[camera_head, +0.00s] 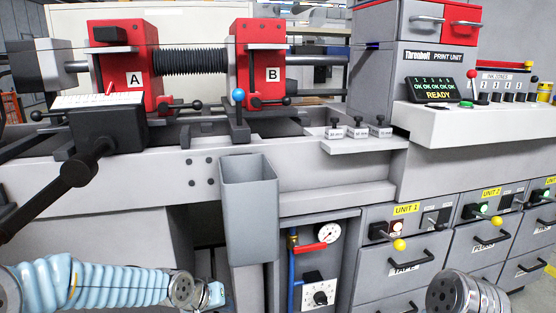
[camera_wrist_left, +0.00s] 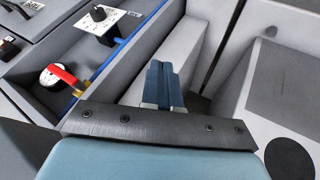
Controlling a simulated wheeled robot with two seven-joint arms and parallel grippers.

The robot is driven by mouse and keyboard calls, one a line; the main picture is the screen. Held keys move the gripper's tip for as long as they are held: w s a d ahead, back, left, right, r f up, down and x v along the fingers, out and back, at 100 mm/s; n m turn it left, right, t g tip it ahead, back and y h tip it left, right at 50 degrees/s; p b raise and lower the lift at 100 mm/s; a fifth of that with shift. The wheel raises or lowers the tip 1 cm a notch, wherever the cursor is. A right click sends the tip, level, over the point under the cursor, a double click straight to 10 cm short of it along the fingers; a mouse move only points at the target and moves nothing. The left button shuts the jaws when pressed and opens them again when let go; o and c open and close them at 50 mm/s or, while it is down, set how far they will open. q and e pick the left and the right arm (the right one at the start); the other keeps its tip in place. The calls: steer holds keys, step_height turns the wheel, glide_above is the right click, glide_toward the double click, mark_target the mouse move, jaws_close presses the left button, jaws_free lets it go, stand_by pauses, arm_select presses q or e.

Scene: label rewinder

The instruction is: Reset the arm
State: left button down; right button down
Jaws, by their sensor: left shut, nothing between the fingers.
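My left arm (camera_head: 85,285) comes in from the lower left, with a light blue ribbed sleeve. My left gripper (camera_head: 216,294) is low in front of the machine, below and left of the grey bin. In the left wrist view the blue fingers (camera_wrist_left: 163,84) are together with nothing between them. They touch no object that I can see. A metal part of my right arm (camera_head: 462,296) shows at the bottom right; its gripper is out of view.
A grey open bin (camera_head: 250,205) hangs on the machine front. Right of it is an open bay with a red-handled valve (camera_head: 309,248), gauge (camera_head: 328,234) and black knob (camera_head: 320,297). Drawers (camera_head: 400,267) with yellow-knobbed levers stand at right. A black lever (camera_head: 76,172) juts out at left.

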arm_select(q)
steer(key=s+d+f+g, duration=0.2)
steer(key=s+f+g, duration=0.3)
steer(key=s+f, duration=1.9)
steer(key=x, duration=0.3)
steer(key=shift+s+a+f, duration=0.25)
steer(key=shift+a, duration=0.05)
